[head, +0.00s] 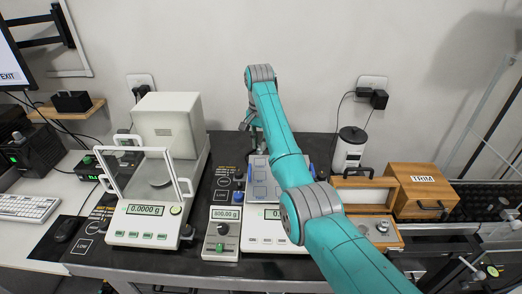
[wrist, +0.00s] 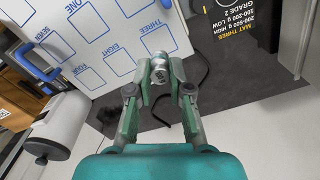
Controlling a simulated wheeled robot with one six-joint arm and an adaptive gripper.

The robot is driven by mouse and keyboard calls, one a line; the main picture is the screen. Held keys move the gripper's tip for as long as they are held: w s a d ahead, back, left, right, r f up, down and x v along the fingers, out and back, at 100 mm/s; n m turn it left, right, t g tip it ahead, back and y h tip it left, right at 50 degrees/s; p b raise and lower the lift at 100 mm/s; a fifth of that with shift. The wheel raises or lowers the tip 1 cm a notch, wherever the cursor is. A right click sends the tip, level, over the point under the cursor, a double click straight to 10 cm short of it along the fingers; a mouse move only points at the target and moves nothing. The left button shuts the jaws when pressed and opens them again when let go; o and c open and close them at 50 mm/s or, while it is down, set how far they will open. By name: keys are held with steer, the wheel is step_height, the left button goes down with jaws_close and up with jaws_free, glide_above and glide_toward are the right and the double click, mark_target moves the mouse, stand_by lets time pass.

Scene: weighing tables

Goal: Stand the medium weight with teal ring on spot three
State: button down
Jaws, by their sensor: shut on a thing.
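My gripper (wrist: 160,74) is shut on a small silver metal weight (wrist: 160,64), seen from above in the wrist view. No teal ring can be made out on it. The weight appears over the edge of the white board (wrist: 100,75) with blue-outlined numbered squares, just below spot three (wrist: 172,38). I cannot tell its height over the board. In the head view the board (head: 262,186) lies partly behind my arm, and my gripper (head: 248,122) shows only in part beyond it.
A balance with a glass shield (head: 145,225) stands left. At right are an open wooden case (head: 365,198), a TRIM box (head: 424,190) and a white canister (head: 350,150). In the wrist view a dark mat (wrist: 225,70) has a loose black cable.

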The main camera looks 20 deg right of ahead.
mark_target(260, 153)
steer(key=shift+f, duration=1.9)
steer(key=c, duration=1.1)
jaws_free()
steer(key=shift+f, duration=0.15)
